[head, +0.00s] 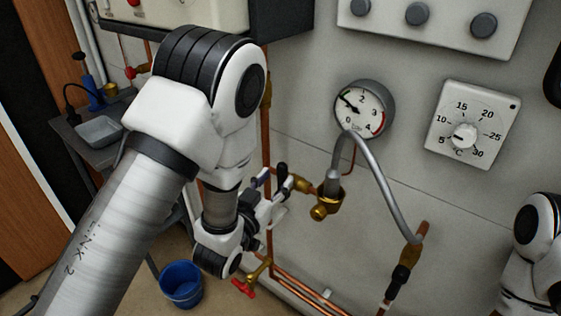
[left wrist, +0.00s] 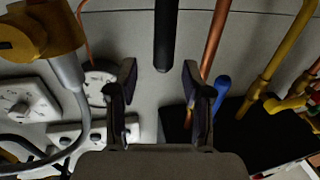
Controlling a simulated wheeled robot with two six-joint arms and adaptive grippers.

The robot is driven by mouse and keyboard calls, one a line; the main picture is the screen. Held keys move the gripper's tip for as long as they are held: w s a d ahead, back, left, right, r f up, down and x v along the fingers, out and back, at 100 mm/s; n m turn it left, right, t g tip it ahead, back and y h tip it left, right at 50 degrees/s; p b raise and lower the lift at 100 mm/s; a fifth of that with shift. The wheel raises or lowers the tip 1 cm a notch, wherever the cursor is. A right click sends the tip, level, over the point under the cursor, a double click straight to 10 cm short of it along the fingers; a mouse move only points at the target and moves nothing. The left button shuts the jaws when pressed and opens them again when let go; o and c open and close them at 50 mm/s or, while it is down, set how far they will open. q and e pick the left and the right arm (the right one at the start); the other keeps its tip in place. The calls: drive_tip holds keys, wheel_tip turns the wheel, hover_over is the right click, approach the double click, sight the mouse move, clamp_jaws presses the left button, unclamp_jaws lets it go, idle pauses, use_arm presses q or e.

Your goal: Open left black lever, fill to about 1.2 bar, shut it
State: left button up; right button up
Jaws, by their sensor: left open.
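The left black lever (head: 282,172) stands up by the brass valve fittings (head: 301,186) at the near end of the filling hose. My left gripper (head: 268,196) is beside it, partly hidden by its own arm. In the left wrist view the open fingers (left wrist: 158,88) have the black lever (left wrist: 165,35) between them, beyond the tips; I see no contact. The round pressure gauge (head: 372,103) has its needle pointing up and left, roughly near 1. It also shows in the left wrist view (left wrist: 99,84). A second black-handled valve (head: 401,277) is at the hose's lower end.
A grey hose (head: 375,175) arches between the valves. Copper pipes (head: 267,130) run behind my left arm. A red-handled valve (head: 244,287) is low down, with a blue bucket (head: 181,283) on the floor. A thermostat (head: 473,125) is on the wall at right.

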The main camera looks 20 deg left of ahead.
sight(279, 173)
use_arm(q)
drive_tip(key=w+p, duration=0.1)
drive_tip(key=w, duration=0.3)
drive_tip(key=shift+w+f, duration=0.1)
drive_tip(key=shift+w, duration=0.15)
drive_tip(key=shift+w+d+f, duration=0.1)
drive_tip(key=shift+w+f, duration=0.05)
drive_tip(key=shift+w, duration=0.15)
drive_tip(key=shift+s, duration=0.2)
drive_tip(key=shift+s+r, duration=0.15)
drive_tip(key=shift+r, duration=0.05)
clamp_jaws()
